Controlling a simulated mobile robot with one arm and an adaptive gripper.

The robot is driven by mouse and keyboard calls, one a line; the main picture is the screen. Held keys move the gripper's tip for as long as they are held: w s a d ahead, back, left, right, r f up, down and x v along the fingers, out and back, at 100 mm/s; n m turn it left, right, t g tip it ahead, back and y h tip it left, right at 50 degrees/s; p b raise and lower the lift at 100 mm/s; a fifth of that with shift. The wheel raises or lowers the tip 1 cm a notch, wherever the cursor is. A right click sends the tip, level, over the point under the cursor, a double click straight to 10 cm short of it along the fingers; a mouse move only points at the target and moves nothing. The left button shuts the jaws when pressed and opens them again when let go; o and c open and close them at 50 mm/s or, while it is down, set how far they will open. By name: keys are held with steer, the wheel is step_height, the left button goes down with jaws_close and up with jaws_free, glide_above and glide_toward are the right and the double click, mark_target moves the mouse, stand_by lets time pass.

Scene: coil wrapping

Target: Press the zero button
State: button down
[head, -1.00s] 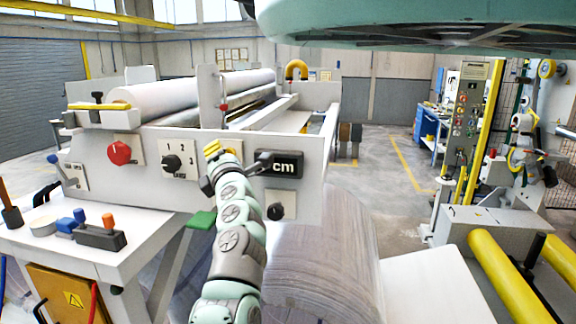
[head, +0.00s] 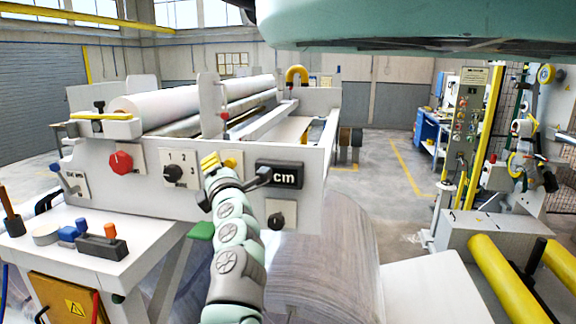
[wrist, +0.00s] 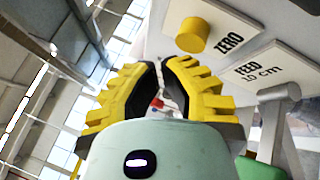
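The zero button is a yellow round knob (wrist: 192,35) beside the ZERO label (wrist: 229,42) in the wrist view. In the head view, a yellow button (head: 233,160) shows on the machine's front panel, just right of my gripper (head: 210,161), partly hidden by it. My gripper's yellow ribbed fingers (wrist: 161,66) have their tips close together, with a narrow gap between the fingers and nothing held. In the wrist view the button is up and right of the fingertips, apart from them.
The FEED 10 cm plate (wrist: 262,68) and a grey lever (wrist: 277,105) are beside the ZERO plate. The panel (head: 140,190) also holds a red knob (head: 121,162), a selector (head: 174,173) and a cm display (head: 281,176). A green part (head: 201,230) is below.

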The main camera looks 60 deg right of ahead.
steer(key=shift+s+a+p, duration=0.3)
steer(key=shift+a+p, duration=0.25)
steer(key=shift+a, duration=0.25)
steer(key=shift+s+a+p, duration=0.3)
steer(key=shift+a+p, duration=0.2)
steer(key=shift+a, duration=0.25)
steer(key=shift+s+a+p, duration=0.3)
steer(key=shift+a+p, duration=0.25)
steer(key=shift+a, duration=0.25)
